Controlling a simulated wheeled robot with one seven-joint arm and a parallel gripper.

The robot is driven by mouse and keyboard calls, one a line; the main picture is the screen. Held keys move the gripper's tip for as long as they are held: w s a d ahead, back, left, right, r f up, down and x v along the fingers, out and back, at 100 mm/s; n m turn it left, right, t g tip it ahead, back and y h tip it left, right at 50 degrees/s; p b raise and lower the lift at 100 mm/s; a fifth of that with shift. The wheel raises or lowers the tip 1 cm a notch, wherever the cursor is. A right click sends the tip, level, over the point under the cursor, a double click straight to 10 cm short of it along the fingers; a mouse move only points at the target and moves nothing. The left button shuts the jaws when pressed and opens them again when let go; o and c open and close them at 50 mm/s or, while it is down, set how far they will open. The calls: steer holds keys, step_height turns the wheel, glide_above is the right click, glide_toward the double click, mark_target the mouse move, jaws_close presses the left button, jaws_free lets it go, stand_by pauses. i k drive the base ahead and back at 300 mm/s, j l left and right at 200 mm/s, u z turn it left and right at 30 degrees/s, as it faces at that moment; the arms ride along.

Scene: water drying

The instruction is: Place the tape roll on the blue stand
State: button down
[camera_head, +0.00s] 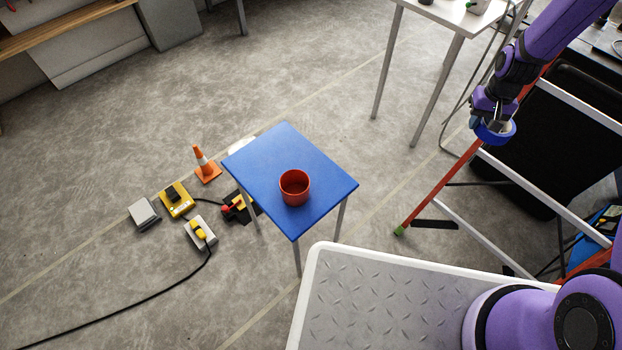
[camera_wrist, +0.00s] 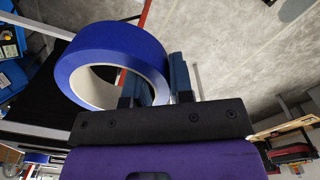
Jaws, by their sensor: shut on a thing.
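A blue tape roll (camera_head: 495,133) with a white inner core is held in my gripper (camera_head: 484,118) at the upper right of the head view. In the wrist view the tape roll (camera_wrist: 115,55) is large and tilted. My gripper (camera_wrist: 155,85) is shut on its wall, with one finger inside the ring and one outside. The blue stand (camera_head: 262,160) is a small square table on metal legs, left of and apart from my gripper. A red cup (camera_head: 295,187) stands on it, nearer its front right part. The stand is not clearly visible in the wrist view.
An orange traffic cone (camera_head: 206,164), a yellow device (camera_head: 177,200) and several grey boxes and cables lie on the floor left of the stand. A white table (camera_head: 455,16) is at the back. A ladder-like frame with a red rail (camera_head: 440,180) stands below my gripper.

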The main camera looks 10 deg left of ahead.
mark_target(263, 162)
steer(key=i+u, duration=0.15)
steer(key=u, duration=1.45)
